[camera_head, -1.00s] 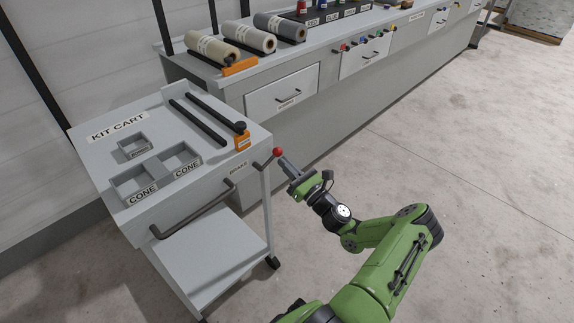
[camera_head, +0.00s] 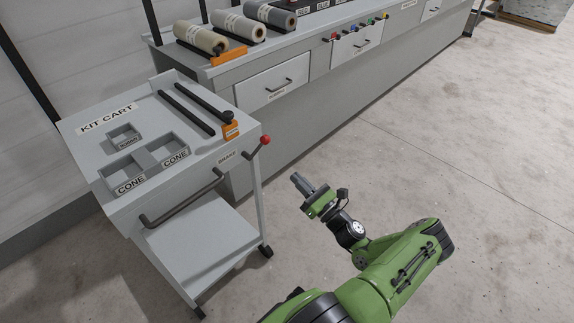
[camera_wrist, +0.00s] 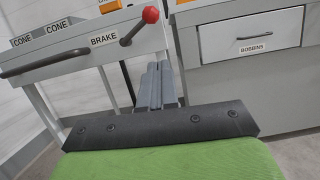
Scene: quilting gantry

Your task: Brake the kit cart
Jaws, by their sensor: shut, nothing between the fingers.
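The kit cart (camera_head: 196,152) stands at the left, a grey cart with a top tray and a lower shelf. Its brake lever has a red ball knob (camera_head: 265,139) and sticks out at the right front corner beside the BRAKE label (camera_head: 227,156). The knob also shows in the wrist view (camera_wrist: 150,14), with the lever angled up to it. My gripper (camera_head: 297,178) is shut and empty, to the right of the knob and lower in the head view, apart from it. In the wrist view my closed fingers (camera_wrist: 158,68) point toward the cart below the knob.
The cart has a dark front handle (camera_head: 182,203), labelled bins (camera_head: 129,171) and an orange block (camera_head: 231,130) on top. A long counter with drawers (camera_head: 272,88) and fabric rolls (camera_head: 199,38) runs behind. The floor at right is open.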

